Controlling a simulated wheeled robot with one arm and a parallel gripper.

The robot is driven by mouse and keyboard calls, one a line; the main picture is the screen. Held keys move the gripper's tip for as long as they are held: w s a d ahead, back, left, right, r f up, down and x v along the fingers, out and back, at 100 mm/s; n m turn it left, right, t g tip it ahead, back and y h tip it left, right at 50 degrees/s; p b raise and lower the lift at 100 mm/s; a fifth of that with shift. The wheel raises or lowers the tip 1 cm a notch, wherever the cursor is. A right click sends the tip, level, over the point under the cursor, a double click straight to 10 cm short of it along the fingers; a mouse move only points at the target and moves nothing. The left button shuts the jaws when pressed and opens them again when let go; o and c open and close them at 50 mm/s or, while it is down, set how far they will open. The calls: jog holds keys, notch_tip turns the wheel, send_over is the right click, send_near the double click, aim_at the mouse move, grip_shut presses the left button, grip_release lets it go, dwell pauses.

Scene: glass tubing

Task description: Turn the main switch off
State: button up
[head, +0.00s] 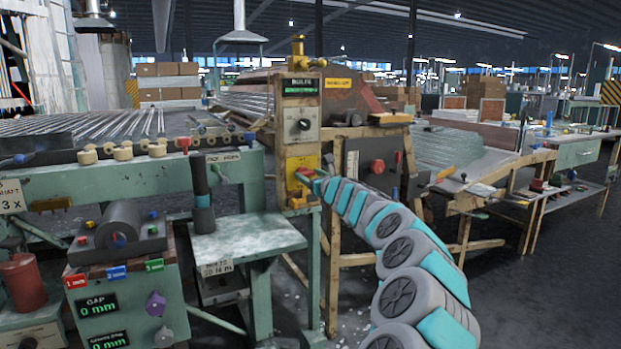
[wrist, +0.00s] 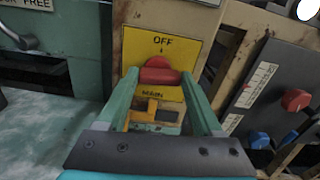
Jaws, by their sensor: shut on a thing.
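The main switch has a red handle (wrist: 158,76) on a yellow plate (wrist: 178,48) marked OFF with an arrow at the top and MAIN lower down. My gripper (wrist: 159,78) is shut on the red handle, one green finger on each side. The handle sits below the OFF mark; its exact turn is hard to tell because the fingers cover its sides. In the head view the yellow plate (head: 302,160) is on the front of a beige post, with my gripper (head: 304,174) against its lower part.
Above the plate is a panel with a black knob (head: 304,125). To the right is a grey panel with a red knob (wrist: 296,100) and blue knobs. A green bench (head: 245,238) stands to the left. Glass tubes (head: 125,123) lie at the back left.

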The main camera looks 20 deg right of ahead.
jog(key=n+b, duration=0.2)
jog(key=n, duration=0.3)
jog(key=shift+f+b, duration=0.15)
jog(key=shift+b, duration=0.25)
jog(key=n+b, duration=0.1)
jog(key=n, duration=0.1)
jog(key=n+b, duration=0.1)
jog(key=shift+a+f+n, duration=0.1)
jog(key=shift+a+n, duration=0.1)
jog(key=shift+n, duration=0.2)
jog(key=n+b, duration=0.4)
jog(key=n, duration=0.1)
jog(key=shift+a+n+b, duration=0.1)
jog(key=shift+n+b, duration=1.1)
jog(key=shift+n, duration=0.5)
jog(key=o, duration=1.4)
jog(key=shift+c, duration=0.2)
jog(key=shift+s+r, duration=0.1)
jog(key=shift+r, duration=0.1)
